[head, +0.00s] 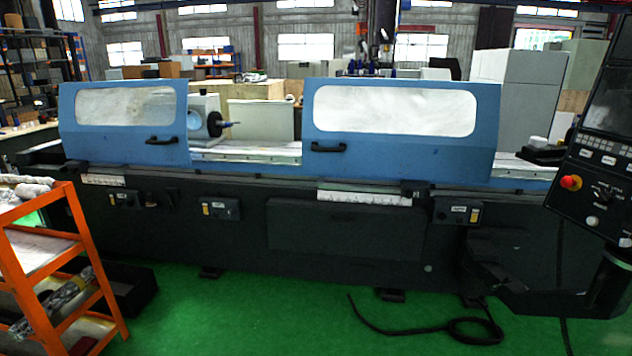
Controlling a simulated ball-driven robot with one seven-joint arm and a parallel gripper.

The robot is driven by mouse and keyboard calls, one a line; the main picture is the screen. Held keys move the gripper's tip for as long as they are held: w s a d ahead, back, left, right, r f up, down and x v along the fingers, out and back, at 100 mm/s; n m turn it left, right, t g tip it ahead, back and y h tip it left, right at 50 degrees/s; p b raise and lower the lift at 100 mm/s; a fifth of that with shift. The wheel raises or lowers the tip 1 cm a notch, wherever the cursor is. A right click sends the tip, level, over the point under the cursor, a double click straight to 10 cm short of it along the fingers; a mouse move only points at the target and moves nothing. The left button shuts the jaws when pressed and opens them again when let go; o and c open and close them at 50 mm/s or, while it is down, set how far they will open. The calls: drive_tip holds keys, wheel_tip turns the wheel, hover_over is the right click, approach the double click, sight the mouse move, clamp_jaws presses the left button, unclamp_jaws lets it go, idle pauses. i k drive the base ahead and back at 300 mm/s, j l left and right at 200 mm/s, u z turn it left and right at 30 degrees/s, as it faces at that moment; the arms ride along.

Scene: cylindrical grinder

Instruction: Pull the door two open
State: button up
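The cylindrical grinder (340,225) stands across the view with two blue sliding doors. The left door (125,145) has a frosted window and a black handle (161,140) near its lower right corner. The right door (400,160) has a similar window and a black handle (328,147) near its lower left corner. Which one is door two is not marked. The doors stand apart, with a gap between them that shows a grey spindle head (207,120) with a dark chuck. My gripper is not in view.
An orange shelf cart (75,262) stands at the front left. A control panel (600,150) with a red button hangs at the right. A black cable (440,334) lies on the green floor at the front right. The floor (240,315) before the machine's middle is clear.

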sight(386, 113)
drive_tip(key=i+j+u, duration=0.1)
drive_tip(key=i+u, duration=0.35)
drive_tip(key=i, duration=1.45)
